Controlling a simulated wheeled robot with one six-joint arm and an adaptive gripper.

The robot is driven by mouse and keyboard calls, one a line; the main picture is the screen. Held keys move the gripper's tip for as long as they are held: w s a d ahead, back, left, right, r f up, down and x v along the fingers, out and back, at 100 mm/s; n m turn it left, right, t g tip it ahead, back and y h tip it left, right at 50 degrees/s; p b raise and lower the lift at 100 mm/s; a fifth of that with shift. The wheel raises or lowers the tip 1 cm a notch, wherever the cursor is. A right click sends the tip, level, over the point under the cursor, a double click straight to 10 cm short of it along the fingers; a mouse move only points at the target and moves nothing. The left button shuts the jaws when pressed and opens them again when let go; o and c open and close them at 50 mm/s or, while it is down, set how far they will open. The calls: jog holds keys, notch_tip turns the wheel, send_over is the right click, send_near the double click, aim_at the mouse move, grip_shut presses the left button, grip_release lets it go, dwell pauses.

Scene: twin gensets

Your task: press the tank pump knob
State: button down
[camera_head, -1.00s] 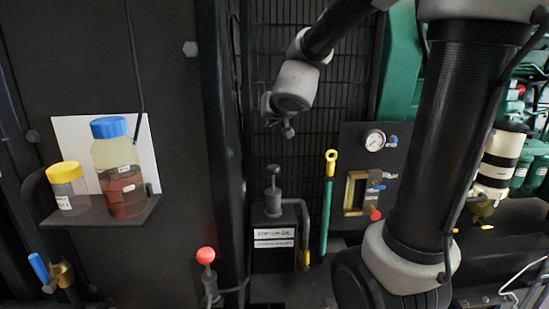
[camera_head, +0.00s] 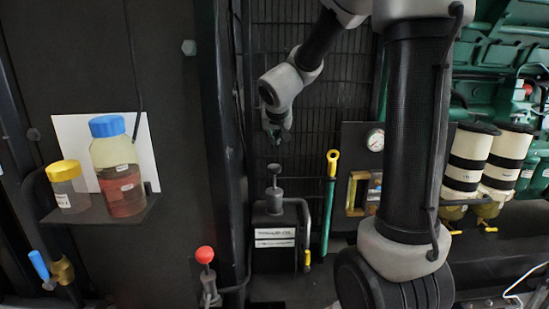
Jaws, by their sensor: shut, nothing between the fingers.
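A black top-up oil tank (camera_head: 262,257) with white label strips stands low in the middle of the head view.
A yellow-topped green dipstick (camera_head: 331,165) and a bent grey pipe (camera_head: 306,222) stand right of the tank. A red-ball lever (camera_head: 205,256) stands left. A shelf (camera_head: 100,215) holds two bottles.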

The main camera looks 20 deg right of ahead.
send_over(274, 166)
notch_tip(274, 166, down, 7)
jog(key=shift+r, duration=0.2)
notch_tip(274, 166, down, 2)
jog(key=shift+s+f, duration=0.1)
jog(key=shift+s, duration=0.05)
jog(key=shift+f, duration=0.6)
